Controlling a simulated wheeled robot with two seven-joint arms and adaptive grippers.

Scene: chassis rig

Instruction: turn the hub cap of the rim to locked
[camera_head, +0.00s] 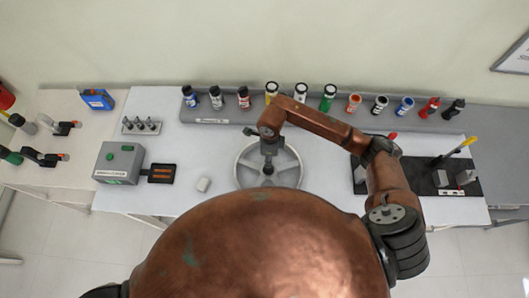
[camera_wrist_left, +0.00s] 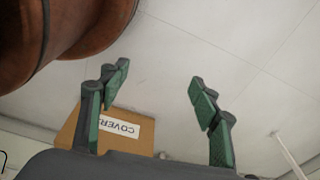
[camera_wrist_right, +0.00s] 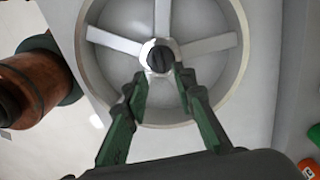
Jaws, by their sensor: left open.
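The grey spoked rim (camera_head: 240,172) lies flat on the white table, and its round wall shows in the right wrist view (camera_wrist_right: 92,65). Its dark round hub cap (camera_wrist_right: 160,57) sits at the centre of the spokes. My right gripper (camera_wrist_right: 162,76) points down at the hub, its fingertips close together at the near edge of the cap. A narrow gap shows between them; I cannot tell whether they touch the cap. The cap's lock marking is not readable. My left gripper (camera_wrist_left: 158,74) is open and empty, away from the rim and out of the head view.
A grey rack (camera_head: 215,110) with several bottles runs behind the rim. A dark tool mat (camera_head: 430,180) lies right. A cardboard box (camera_wrist_left: 118,126) labelled COVERS shows below my left gripper.

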